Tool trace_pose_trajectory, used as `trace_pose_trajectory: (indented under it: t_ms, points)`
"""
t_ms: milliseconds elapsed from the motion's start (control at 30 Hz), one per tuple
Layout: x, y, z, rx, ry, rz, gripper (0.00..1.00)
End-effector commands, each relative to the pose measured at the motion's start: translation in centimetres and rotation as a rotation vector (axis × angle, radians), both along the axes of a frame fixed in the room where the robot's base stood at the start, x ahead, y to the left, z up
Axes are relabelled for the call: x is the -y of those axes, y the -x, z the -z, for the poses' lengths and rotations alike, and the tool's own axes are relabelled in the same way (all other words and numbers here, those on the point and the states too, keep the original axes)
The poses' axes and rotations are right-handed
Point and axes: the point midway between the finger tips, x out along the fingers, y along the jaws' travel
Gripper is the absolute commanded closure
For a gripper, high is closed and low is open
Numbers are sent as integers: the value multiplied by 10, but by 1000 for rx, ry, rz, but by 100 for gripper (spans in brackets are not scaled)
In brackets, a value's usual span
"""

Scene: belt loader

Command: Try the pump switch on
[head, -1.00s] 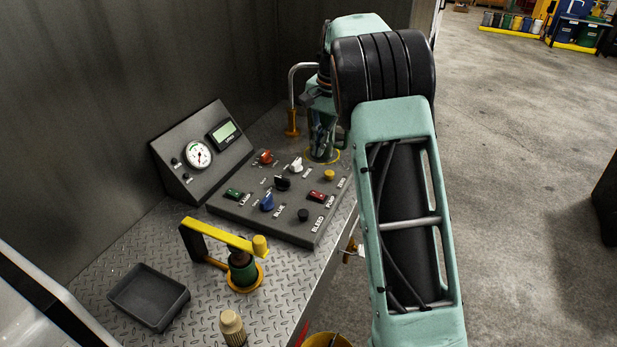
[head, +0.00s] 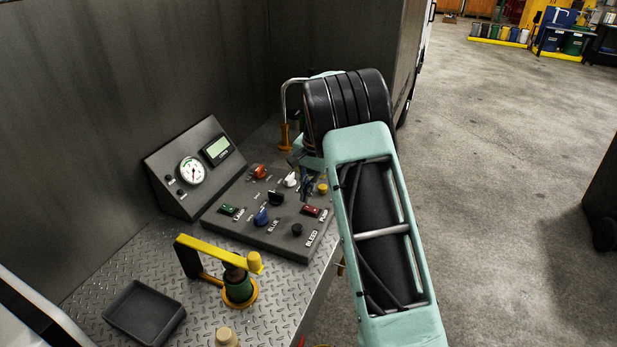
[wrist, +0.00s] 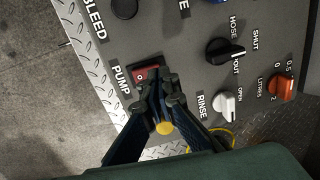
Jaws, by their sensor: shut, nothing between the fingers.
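The pump switch (head: 311,211) is a red rocker on the sloped dark control panel (head: 252,233), beside the label PUMP. It also shows in the wrist view (wrist: 143,75), with a mark like "O" on its visible part. My gripper (wrist: 164,82) is shut and empty; its fingertips overlap the lower right part of the switch in the wrist view. I cannot tell whether they touch it. In the head view my gripper (head: 306,186) hangs above the panel's right side, partly hidden by my arm.
Near the fingers are a white RINSE knob (wrist: 228,104), a black HOSE knob (wrist: 224,51) and a yellow button (wrist: 164,127). A green LAMP rocker (head: 229,211) is at the panel's left. A yellow-handled lever (head: 215,251) and black tray (head: 145,311) stand in front.

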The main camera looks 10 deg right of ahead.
Motion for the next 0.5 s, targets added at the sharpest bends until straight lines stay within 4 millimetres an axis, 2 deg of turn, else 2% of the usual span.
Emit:
trace_pose_trajectory:
  t_ms: [200, 500]
  points:
    - [-3, -2, 21, -1, 0, -1, 100]
    - [-3, -2, 25, 1, 1, -1, 100]
